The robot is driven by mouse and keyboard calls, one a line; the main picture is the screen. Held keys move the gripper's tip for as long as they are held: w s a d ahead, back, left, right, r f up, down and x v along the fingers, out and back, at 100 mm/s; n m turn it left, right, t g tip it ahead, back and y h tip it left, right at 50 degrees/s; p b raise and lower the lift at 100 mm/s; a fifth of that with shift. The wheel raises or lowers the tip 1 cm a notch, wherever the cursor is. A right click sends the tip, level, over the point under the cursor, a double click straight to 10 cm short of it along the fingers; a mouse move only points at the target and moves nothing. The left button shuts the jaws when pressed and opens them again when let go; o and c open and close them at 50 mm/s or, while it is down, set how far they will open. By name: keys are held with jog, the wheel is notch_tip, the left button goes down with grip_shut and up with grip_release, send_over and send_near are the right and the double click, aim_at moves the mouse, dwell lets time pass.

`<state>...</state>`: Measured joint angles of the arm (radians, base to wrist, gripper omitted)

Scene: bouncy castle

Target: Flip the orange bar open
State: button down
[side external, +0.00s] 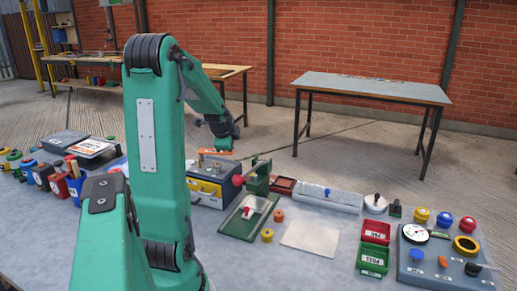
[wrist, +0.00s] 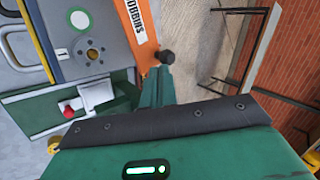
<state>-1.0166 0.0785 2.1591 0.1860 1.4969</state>
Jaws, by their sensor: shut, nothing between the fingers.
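The orange bar (wrist: 133,25), with dark lettering and a black knob (wrist: 167,57) at its near end, spans the top of a blue-grey box with yellow trim in the wrist view. In the side view the bar (side external: 211,152) shows as a thin orange strip, lying roughly level just above the box (side external: 209,187). My gripper (wrist: 160,73) is shut and empty, its tip beside the knob end of the bar. In the side view my gripper (side external: 219,145) is right over the bar. I cannot tell whether it touches.
A green press with a red knob (side external: 250,212) stands right of the box. Red and green trays (side external: 375,232) and a grey gauge panel (side external: 445,275) lie farther right. A white sheet (side external: 310,238) lies flat. Pots and tools crowd the bench's left.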

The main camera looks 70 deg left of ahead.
jog(key=w+a, duration=0.2)
jog(key=a, duration=0.1)
jog(key=shift+w, duration=0.15)
jog(key=shift+w+a, duration=0.25)
jog(key=shift+a, duration=0.55)
jog(key=shift+w+a, duration=0.2)
jog(key=shift+a, duration=0.6)
jog(key=v, duration=0.7)
jog(key=shift+d+r, duration=0.25)
jog(key=shift+r, duration=0.05)
